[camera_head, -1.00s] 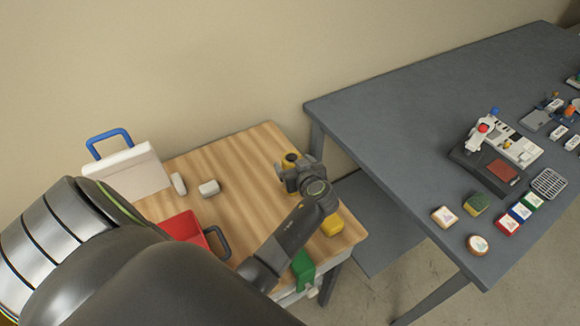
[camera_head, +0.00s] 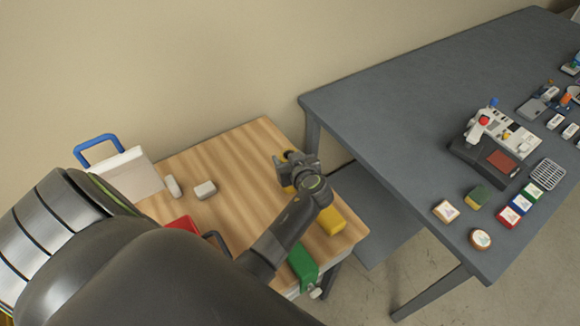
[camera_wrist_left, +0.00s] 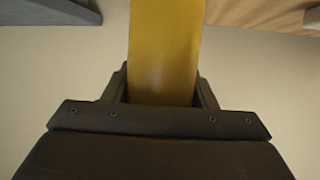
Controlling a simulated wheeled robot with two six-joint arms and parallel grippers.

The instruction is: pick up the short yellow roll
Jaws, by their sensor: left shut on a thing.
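The short yellow roll (camera_wrist_left: 165,50) is between the two fingers of my left gripper (camera_wrist_left: 165,95) in the left wrist view, and the fingers are shut on it. In the head view my left gripper (camera_head: 292,170) is over the back right part of the wooden table. Only a little yellow shows beside the fingers there; most of the roll is hidden by the gripper. A second yellow piece (camera_head: 332,221) lies on the wood nearer the table's right edge, apart from the gripper. My right gripper is not in view.
The wooden table (camera_head: 235,155) also bears a white case with a blue handle (camera_head: 132,174), two small pale blocks (camera_head: 205,190), a red tray (camera_head: 183,224) and a green piece (camera_head: 303,264). A grey table (camera_head: 400,120) with several small items stands to the right.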

